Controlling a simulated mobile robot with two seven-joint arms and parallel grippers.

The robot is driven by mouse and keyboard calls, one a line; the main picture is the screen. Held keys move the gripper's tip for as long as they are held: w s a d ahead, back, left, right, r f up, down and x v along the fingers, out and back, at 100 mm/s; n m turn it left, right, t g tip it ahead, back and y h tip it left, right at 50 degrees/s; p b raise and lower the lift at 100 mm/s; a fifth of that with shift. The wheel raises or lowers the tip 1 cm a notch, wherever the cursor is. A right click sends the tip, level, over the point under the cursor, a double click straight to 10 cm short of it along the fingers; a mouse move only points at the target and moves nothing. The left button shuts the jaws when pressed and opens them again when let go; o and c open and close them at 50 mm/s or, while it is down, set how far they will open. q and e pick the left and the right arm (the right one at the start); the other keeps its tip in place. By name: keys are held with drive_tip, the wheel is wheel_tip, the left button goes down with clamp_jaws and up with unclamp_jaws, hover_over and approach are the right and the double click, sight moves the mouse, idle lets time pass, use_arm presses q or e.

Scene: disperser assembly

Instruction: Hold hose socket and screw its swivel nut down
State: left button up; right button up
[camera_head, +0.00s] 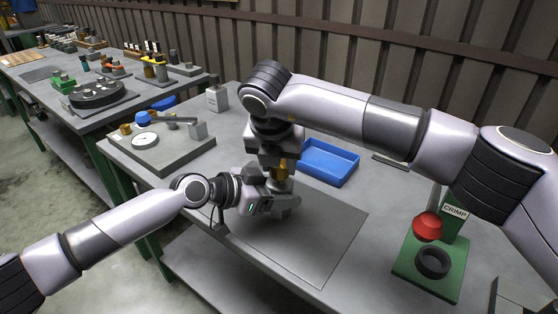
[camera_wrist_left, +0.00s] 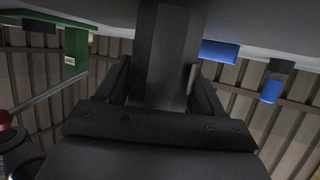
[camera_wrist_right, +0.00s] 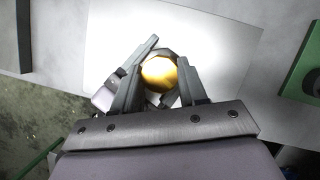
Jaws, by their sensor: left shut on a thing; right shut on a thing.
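The brass swivel nut (camera_head: 281,172) is in the middle of the head view, above the table. In the right wrist view the nut (camera_wrist_right: 160,72) sits between the fingers of my right gripper (camera_wrist_right: 160,85), which is shut on it from above. My left gripper (camera_head: 284,204) is lower, coming in from the left. In the left wrist view its fingers are shut around a dark grey six-sided body, the hose socket (camera_wrist_left: 164,60). The grippers hide most of the socket in the head view. I cannot tell how far the nut is screwed down.
A grey mat (camera_head: 318,242) lies under the grippers. A blue tray (camera_head: 330,176) is behind them. A green crimp press (camera_head: 425,270) with a red knob stands at the right.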

drive_tip(key=o, duration=1.1)
drive_tip(key=shift+c, duration=0.2)
drive_tip(key=shift+r, duration=0.15)
drive_tip(key=v, duration=0.7)
drive_tip(key=shift+s+r, duration=0.2)
drive_tip(key=shift+r, duration=0.15)
use_arm(q)
drive_tip(key=o, duration=1.5)
